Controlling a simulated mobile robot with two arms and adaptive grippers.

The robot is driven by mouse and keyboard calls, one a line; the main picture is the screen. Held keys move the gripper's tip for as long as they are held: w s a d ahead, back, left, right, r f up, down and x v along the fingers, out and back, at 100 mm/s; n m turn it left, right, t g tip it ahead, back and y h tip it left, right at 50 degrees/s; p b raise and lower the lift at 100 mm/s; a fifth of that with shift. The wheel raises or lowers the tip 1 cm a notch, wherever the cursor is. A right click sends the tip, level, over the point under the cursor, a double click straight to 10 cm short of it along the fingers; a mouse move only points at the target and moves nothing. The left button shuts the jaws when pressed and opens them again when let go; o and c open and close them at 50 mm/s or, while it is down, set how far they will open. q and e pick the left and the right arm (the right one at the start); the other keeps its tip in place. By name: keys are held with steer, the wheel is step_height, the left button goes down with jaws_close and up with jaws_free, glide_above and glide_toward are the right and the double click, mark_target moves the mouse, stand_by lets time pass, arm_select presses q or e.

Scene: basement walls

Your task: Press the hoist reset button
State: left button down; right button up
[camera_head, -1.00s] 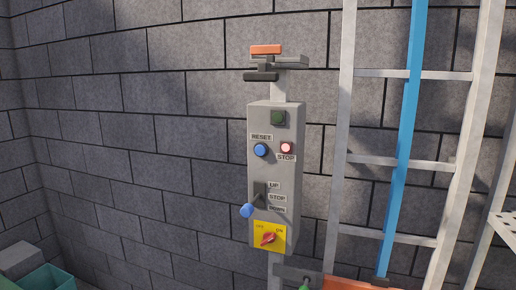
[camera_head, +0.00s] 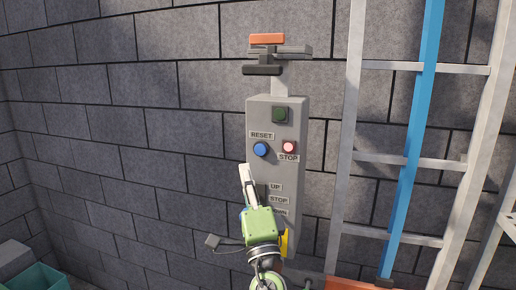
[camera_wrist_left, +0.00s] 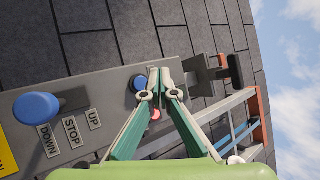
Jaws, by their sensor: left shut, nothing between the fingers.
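The grey hoist control box (camera_head: 290,180) stands upright in front of the block wall. Its blue RESET button (camera_head: 261,149) is on the upper left of the face, beside the lit red STOP button (camera_head: 289,147). My left gripper (camera_head: 244,168) is shut and empty, its tips pointing up, just below and left of the RESET button in the head view. In the left wrist view the RESET button (camera_wrist_left: 138,83) shows beside the fingertips (camera_wrist_left: 160,72), partly covered by them. I cannot tell whether they touch. My right gripper is in neither view.
The UP/STOP/DOWN lever's blue knob (camera_wrist_left: 37,108) sticks out from the box in the left wrist view. An orange-topped bracket (camera_head: 267,40) is above the box. A ladder (camera_head: 390,160) stands at right.

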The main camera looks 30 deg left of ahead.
mark_target(261, 150)
arm_select(q)
steer(key=shift+s+r+n+y, duration=0.3)
steer(key=shift+s+r+y, duration=0.15)
steer(key=shift+r, duration=0.2)
steer(key=shift+w+a, duration=0.1)
steer(key=w, duration=0.2)
steer(key=w+a+b, duration=0.1)
steer(key=w, duration=0.2)
steer(key=w+a, duration=0.1)
steer(key=w, duration=0.2)
steer(key=shift+w, duration=0.25)
stand_by(0.7)
steer(key=shift+f+b, duration=0.1)
steer(key=shift+b, duration=0.2)
